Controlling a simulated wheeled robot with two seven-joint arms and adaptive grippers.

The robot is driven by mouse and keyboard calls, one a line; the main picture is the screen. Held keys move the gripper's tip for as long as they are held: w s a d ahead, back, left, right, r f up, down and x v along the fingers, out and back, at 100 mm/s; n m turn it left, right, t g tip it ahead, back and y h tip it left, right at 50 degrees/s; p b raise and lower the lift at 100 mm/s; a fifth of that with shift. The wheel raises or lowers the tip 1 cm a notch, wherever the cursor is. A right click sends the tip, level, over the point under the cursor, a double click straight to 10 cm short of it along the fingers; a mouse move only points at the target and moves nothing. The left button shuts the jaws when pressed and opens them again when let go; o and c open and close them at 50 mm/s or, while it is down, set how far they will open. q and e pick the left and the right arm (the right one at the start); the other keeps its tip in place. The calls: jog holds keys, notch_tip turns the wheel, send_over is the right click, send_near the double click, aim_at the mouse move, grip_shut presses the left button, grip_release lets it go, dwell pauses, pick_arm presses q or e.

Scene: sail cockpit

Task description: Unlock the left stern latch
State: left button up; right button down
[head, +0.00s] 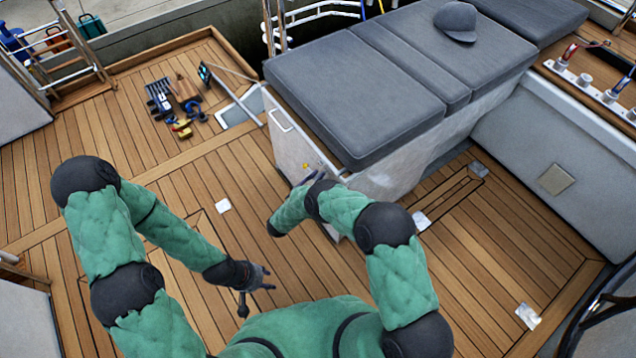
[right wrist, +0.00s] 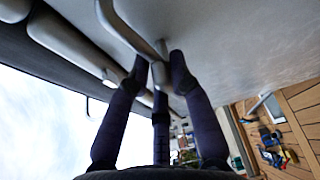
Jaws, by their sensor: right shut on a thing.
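The stern locker is a white box (head: 298,150) under dark grey cushions in the head view. My right gripper (head: 312,178) is at its near left corner, just below the cushion edge. In the right wrist view the fingers of my right gripper (right wrist: 160,72) are closed around the end of a grey metal lever (right wrist: 130,32) under the locker's edge, which looks like the latch. The latch is hidden in the head view. My left gripper (head: 262,284) hangs low over the deck, away from the locker, with its fingers apart and nothing between them.
A white handle (head: 281,120) is on the locker's left face. Tools and a box (head: 175,100) lie on the teak deck at the upper left. A cap (head: 456,21) rests on the cushions. The deck between my arms is mostly clear.

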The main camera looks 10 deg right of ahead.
jog(key=shift+s+f+m+t+h, duration=0.1)
jog(key=shift+f+m+t+h, duration=0.15)
jog(key=shift+m, duration=0.75)
jog(key=c, duration=1.1)
grip_release()
jog(key=shift+c, duration=0.2)
jog(key=v, duration=0.7)
jog(key=shift+s+a, duration=0.2)
